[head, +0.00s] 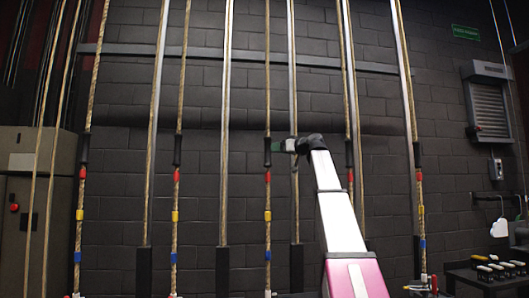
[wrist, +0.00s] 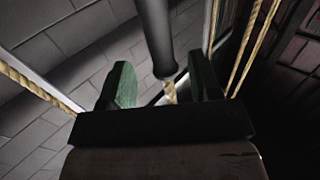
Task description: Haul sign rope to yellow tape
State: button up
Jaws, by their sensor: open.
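Several ropes hang in front of the wall, each with a dark sleeve and red, yellow and blue tape below it. I cannot tell by any label which is the sign rope. My gripper (head: 280,147) is open at the dark sleeve (head: 267,152) of the middle rope (head: 267,190). That rope has yellow tape (head: 267,215) well below the gripper. In the wrist view, the green fingers of my gripper (wrist: 162,72) stand apart, with the dark sleeve (wrist: 156,35) and a short piece of rope (wrist: 170,91) showing between them. Contact is not visible.
Neighbouring ropes hang left (head: 175,190) and right (head: 350,180), between upright metal rails (head: 225,130). A grey cabinet (head: 35,180) stands at the far left. A dark table (head: 485,278) with small items stands at the lower right.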

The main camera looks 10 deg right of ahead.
jog(key=x, duration=0.8)
jog(key=shift+w+f, duration=0.1)
jog(key=shift+c, duration=0.3)
jog(key=shift+f, duration=0.1)
grip_shut()
